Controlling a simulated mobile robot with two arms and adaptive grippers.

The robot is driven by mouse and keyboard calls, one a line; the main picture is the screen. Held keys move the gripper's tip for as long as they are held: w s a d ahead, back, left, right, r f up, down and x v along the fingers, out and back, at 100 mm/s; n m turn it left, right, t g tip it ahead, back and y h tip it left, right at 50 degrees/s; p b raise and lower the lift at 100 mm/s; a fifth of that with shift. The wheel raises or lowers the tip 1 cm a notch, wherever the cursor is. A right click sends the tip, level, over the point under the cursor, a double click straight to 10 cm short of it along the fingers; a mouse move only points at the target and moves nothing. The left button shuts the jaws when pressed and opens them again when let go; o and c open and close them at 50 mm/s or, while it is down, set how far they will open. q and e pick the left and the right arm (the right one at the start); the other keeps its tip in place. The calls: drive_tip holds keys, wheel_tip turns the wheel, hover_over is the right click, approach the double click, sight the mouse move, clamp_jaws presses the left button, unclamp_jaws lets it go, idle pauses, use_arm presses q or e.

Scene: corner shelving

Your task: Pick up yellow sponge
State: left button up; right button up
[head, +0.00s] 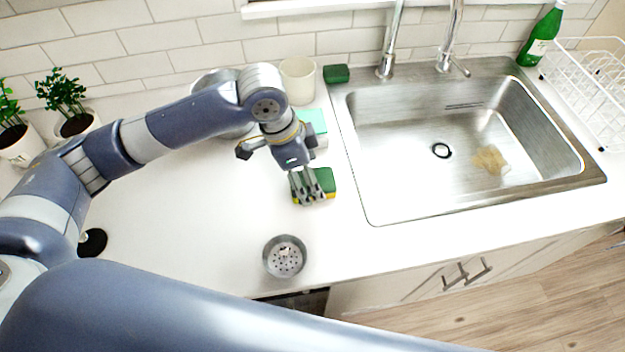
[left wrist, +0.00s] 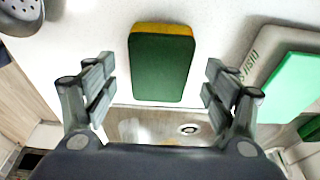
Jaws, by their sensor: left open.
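A sponge with a dark green top and a yellow layer (head: 326,180) lies on the white counter left of the sink. In the left wrist view the sponge (left wrist: 160,65) shows its green face and a yellow edge. My left gripper (head: 305,192) is over the sponge in the head view and hides part of it. In the left wrist view my left gripper (left wrist: 160,90) is open, with its fingers apart on either side of the sponge's line and nothing between them. My right gripper is not in view.
A metal strainer cup (head: 285,258) stands near the counter's front edge. A teal-topped box (head: 314,121), a cream cup (head: 298,80) and a dark green block (head: 336,74) are behind. The sink (head: 440,190) is right.

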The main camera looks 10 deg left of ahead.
use_arm(q)
drive_tip(key=shift+d+f, duration=0.2)
drive_tip(key=shift+f, duration=0.4)
drive_tip(key=shift+w+d+f, duration=0.1)
drive_tip(key=shift+d+f, duration=0.05)
drive_tip(key=shift+f, duration=0.35)
drive_tip(key=c, duration=0.8)
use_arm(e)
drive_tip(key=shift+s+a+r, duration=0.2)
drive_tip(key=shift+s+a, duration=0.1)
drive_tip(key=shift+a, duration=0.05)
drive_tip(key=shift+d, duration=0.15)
use_arm(q)
drive_tip(key=shift+r, duration=0.2)
wheel_tip(320, 180, up, 9)
drive_tip(key=shift+f+b, duration=0.2)
drive_tip(key=shift+b, duration=0.35)
drive_tip(key=shift+r, duration=0.55)
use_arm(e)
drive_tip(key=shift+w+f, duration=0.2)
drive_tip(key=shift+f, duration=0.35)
